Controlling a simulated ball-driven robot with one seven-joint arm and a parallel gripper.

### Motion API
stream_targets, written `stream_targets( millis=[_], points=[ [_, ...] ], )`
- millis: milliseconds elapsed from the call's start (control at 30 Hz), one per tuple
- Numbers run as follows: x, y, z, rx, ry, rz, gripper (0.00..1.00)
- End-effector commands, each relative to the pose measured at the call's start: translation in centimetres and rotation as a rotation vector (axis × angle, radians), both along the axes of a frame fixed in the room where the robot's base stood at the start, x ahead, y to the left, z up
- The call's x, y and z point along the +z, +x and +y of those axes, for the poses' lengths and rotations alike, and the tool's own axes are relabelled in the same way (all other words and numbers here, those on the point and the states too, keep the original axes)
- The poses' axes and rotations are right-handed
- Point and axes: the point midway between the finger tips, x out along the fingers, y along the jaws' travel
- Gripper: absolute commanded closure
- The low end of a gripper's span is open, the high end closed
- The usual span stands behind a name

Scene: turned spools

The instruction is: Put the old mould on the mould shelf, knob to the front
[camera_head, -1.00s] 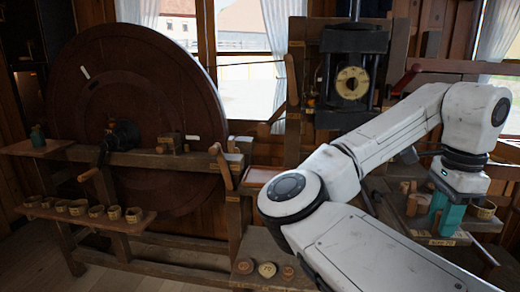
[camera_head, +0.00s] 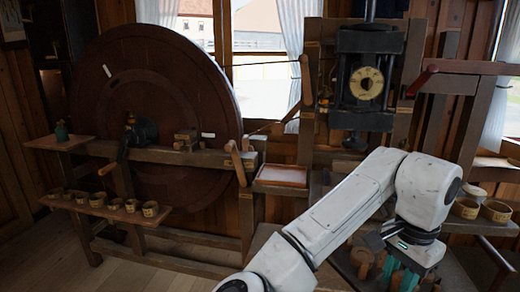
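My gripper (camera_head: 406,276) points down at the lower right, over a bench with wooden pieces. Teal parts show below its wrist, but I cannot tell whether its fingers are open or shut, or whether they hold anything. A brown rounded wooden piece (camera_head: 362,258) is just left of it, partly hidden by my arm. Several small round wooden cups with pale labels, perhaps moulds (camera_head: 150,209), stand in a row on a low plank shelf (camera_head: 170,221) at the left. I cannot tell which thing is the old mould, nor see a knob clearly.
A big dark wheel (camera_head: 150,75) stands behind a wooden frame at the left. A dark press with a round dial (camera_head: 367,83) stands behind my arm. Two round tubs (camera_head: 497,211) sit at the right. A shallow reddish tray (camera_head: 282,176) is at mid-picture. Floor shows at the lower left.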

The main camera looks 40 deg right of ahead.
Motion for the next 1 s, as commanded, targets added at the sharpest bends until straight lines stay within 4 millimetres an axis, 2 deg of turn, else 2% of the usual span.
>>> stream_targets(
  millis=[33, 100, 567, 900, 1000],
  points=[
    [-1.5, 0.7, 1.5, 0.086, 0.0, 0.007, 1.0],
    [-3.5, 1.6, 3.1, 0.204, -0.001, 0.008, 1.0],
    [-15.9, 7.6, 13.8, 0.944, 0.002, 0.007, 1.0],
    [-26.7, 12.7, 23.0, 1.582, 0.004, 0.008, 1.0],
    [-28.7, 13.8, 24.8, 1.705, 0.003, 0.005, 1.0]
  ],
)
